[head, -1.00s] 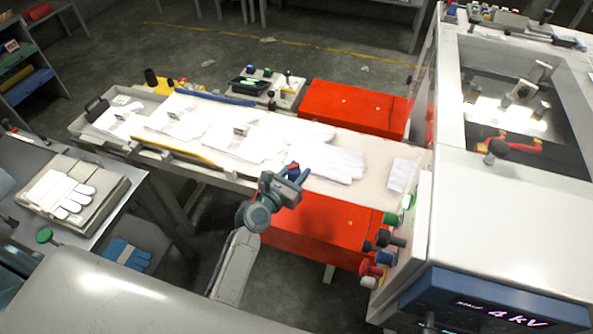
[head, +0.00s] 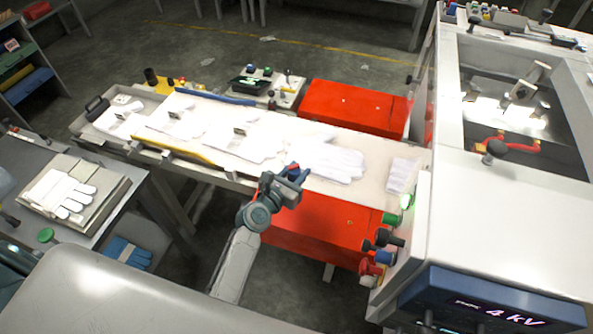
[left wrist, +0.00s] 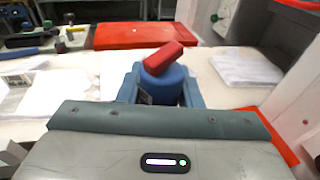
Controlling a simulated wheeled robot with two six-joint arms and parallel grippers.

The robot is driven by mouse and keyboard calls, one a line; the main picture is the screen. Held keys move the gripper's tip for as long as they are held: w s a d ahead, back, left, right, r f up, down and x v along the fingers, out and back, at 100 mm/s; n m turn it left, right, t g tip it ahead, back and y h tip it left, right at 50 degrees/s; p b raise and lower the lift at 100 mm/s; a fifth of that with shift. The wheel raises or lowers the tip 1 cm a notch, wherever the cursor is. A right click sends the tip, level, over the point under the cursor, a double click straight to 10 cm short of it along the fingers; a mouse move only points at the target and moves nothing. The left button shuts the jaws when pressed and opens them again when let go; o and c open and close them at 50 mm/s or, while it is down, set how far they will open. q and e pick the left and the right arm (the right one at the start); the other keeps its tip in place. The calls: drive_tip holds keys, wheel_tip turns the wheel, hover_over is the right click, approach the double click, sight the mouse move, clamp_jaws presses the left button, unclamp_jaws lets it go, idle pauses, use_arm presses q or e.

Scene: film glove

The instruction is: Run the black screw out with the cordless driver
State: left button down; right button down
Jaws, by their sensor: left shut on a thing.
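My left gripper (head: 296,171) is above the front edge of the white glove-covered bed, over the red box. It is shut on a blue, rounded piece with a red top (left wrist: 164,84), which shows between its fingers in the left wrist view. This may be the cordless driver, but too little of it shows to be sure. In the head view only small blue and red bits of it show. I cannot pick out the black screw for certain. Black knobs (head: 390,238) stick out from the machine's side, and another black knob (head: 495,150) is on its top. My right gripper is not in view.
White gloves (head: 335,163) lie along the bed. The red box (head: 318,232) is below my gripper, and another red box (head: 350,106) is behind the bed. The white machine (head: 510,215) blocks the right. A grey bench (head: 100,225) stands at left.

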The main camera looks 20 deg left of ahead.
use_arm(q)
drive_tip(key=shift+f+p, duration=0.15)
drive_tip(key=shift+p, duration=0.2)
idle(0.7)
drive_tip(key=shift+r+p, duration=1.6)
drive_tip(key=shift+p, duration=0.05)
drive_tip(key=shift+r+p, duration=1.2)
drive_tip(key=shift+r, duration=0.25)
